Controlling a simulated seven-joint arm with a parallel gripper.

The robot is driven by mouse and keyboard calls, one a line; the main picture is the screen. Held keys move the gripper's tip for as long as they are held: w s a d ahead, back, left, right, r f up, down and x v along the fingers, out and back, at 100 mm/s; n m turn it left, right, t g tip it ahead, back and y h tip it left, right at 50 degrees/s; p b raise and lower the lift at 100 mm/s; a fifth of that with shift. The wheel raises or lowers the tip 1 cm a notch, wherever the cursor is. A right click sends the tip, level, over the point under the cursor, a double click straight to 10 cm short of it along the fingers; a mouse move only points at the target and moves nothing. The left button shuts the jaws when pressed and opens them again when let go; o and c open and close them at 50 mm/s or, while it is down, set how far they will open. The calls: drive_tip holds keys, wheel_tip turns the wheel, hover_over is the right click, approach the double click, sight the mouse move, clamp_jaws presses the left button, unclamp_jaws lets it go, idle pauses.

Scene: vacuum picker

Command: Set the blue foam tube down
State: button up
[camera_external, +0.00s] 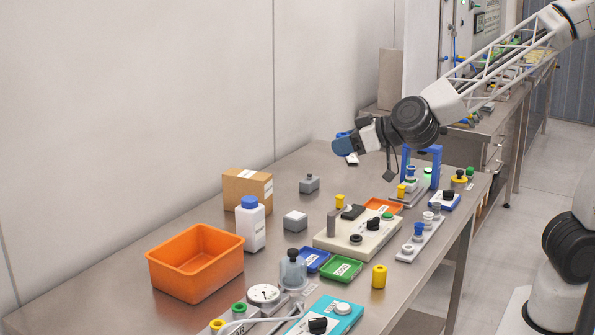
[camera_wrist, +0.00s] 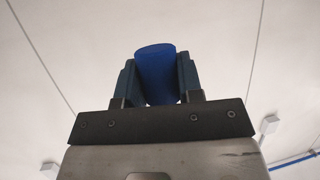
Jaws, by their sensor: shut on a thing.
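The blue foam tube (camera_wrist: 157,72) is held between the two dark finger pads of my gripper (camera_wrist: 158,82) in the wrist view. Its rounded end sticks out a little past the pads. In the outside view my gripper (camera_external: 343,145) points left, about level, above the far part of the bench. The blue at its tip is small there, and I cannot tell the tube (camera_external: 342,144) from the pads well. A small white-and-dark item shows just beneath the tip.
The steel bench (camera_external: 290,180) has bare room at its far left. A grey block (camera_external: 309,184), a cardboard box (camera_external: 247,188), a white bottle (camera_external: 250,226) and an orange bin (camera_external: 195,262) stand nearer. A blue stand (camera_external: 435,163) and several fixtures fill the right side.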

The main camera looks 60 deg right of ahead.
drive_tip(key=s+f+y, duration=0.1)
drive_tip(key=s+f, duration=0.2)
drive_tip(key=s, duration=1)
drive_tip(key=s+f, duration=0.2)
drive_tip(key=s, duration=1)
wheel_tip(320, 180, down, 20)
drive_tip(key=shift+a+n, duration=0.15)
drive_tip(key=shift+n, duration=0.25)
hover_over(365, 297)
drive_tip(key=s+d, duration=0.1)
drive_tip(key=shift+s+d+f, duration=0.1)
drive_tip(key=shift+s+f, duration=0.1)
drive_tip(key=shift+f, duration=0.4)
drive_tip(key=shift+w+a+f, duration=0.1)
drive_tip(key=shift+w+a, duration=0.4)
drive_tip(key=shift+w, duration=0.05)
drive_tip(key=shift+w+a+f, duration=0.1)
drive_tip(key=shift+f, duration=1.45)
